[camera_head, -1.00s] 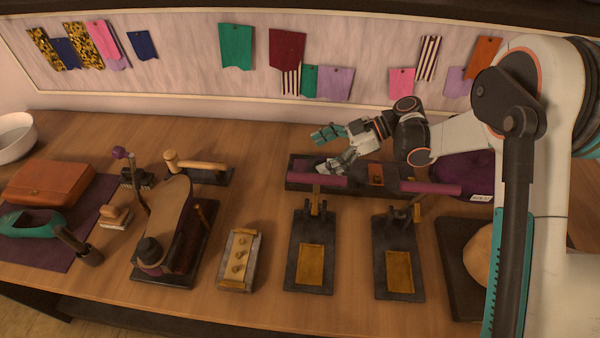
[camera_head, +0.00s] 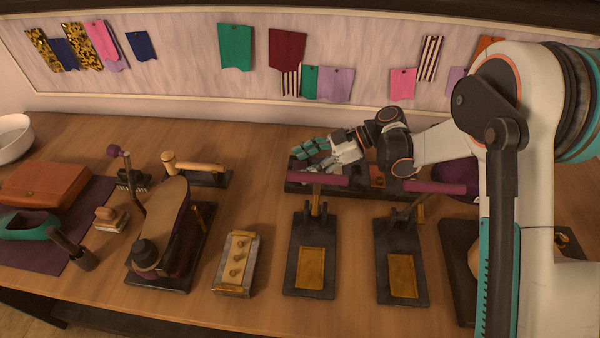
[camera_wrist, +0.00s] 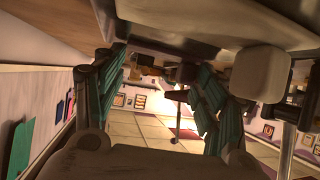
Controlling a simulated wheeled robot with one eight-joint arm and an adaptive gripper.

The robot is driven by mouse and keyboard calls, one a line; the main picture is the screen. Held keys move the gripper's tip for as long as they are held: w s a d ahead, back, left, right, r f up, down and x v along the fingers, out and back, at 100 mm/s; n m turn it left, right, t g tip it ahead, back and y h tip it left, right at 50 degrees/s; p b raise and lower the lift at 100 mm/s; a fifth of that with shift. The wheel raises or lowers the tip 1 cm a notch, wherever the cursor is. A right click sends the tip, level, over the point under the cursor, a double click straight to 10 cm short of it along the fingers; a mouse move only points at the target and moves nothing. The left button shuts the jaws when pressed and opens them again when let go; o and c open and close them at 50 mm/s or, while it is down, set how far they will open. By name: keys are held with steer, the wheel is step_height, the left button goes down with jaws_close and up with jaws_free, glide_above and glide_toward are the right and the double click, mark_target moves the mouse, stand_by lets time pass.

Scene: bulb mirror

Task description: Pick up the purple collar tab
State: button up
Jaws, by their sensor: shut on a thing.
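My gripper (camera_head: 318,158) is over the left end of a dark tray (camera_head: 296,184) at the back of the bench. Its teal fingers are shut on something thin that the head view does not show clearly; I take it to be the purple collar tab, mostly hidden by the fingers. In the wrist view the teal fingers (camera_wrist: 178,100) stand on both sides, and the held piece cannot be made out with certainty.
Two presses with purple handles, the left (camera_head: 318,179) and the right (camera_head: 434,187), stand in front of the tray. A brass-topped block (camera_head: 236,262) and a shoe form (camera_head: 165,225) are left. Leather samples (camera_head: 236,46) hang on the back wall.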

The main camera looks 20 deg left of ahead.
step_height(320, 180, up, 20)
steer(key=p, duration=0.6)
